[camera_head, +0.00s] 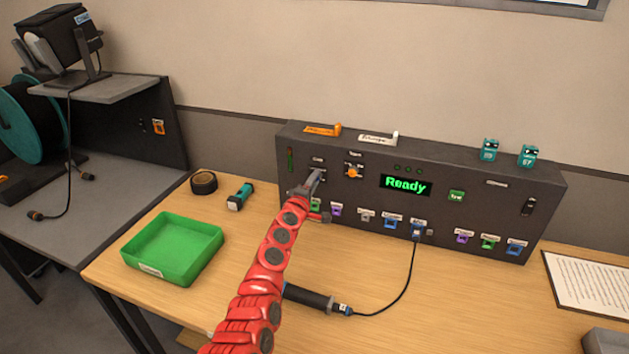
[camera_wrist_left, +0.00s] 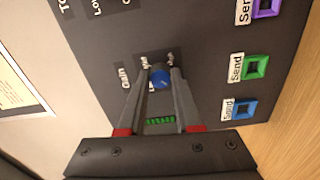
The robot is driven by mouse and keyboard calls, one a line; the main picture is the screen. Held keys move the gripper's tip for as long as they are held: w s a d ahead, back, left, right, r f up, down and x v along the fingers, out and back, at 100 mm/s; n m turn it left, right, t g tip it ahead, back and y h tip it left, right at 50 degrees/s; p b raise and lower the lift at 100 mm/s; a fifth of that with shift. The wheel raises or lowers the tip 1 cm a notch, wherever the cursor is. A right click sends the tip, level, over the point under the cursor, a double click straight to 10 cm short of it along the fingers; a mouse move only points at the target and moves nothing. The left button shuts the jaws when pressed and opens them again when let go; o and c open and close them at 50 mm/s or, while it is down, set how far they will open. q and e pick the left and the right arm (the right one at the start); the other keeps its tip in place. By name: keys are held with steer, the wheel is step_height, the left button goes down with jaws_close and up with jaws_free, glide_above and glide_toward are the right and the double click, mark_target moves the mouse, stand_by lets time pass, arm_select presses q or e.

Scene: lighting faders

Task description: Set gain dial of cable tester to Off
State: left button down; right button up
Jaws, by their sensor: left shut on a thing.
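The cable tester (camera_head: 480,208) is a dark box at the back of the wooden table, with a green "Ready" display (camera_head: 405,186). My left gripper (camera_head: 312,180) reaches its panel at the upper left and covers the gain dial in the head view. In the left wrist view the gain dial (camera_wrist_left: 160,77) is a blue round knob beside a "Gain" label (camera_wrist_left: 125,76). My left gripper (camera_wrist_left: 161,78) is shut on it, one finger on each side. Small labels around the dial are partly covered, and its setting cannot be read. My right gripper is not in view.
An orange dial (camera_head: 354,171) sits just right of my left gripper. A green tray (camera_head: 190,265), black tape roll (camera_head: 204,182) and teal torch (camera_head: 240,196) lie to the left. A corded black handle (camera_head: 310,297) lies by my left arm. Colored sockets line the panel's lower edge.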

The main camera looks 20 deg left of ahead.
arm_select(q)
steer(key=shift+n, duration=0.6)
steer(key=c, duration=0.6)
jaws_free()
steer(key=s+p, duration=0.2)
steer(key=s, duration=1.5)
steer(key=shift+s+a, duration=0.2)
steer(key=shift+a, duration=0.15)
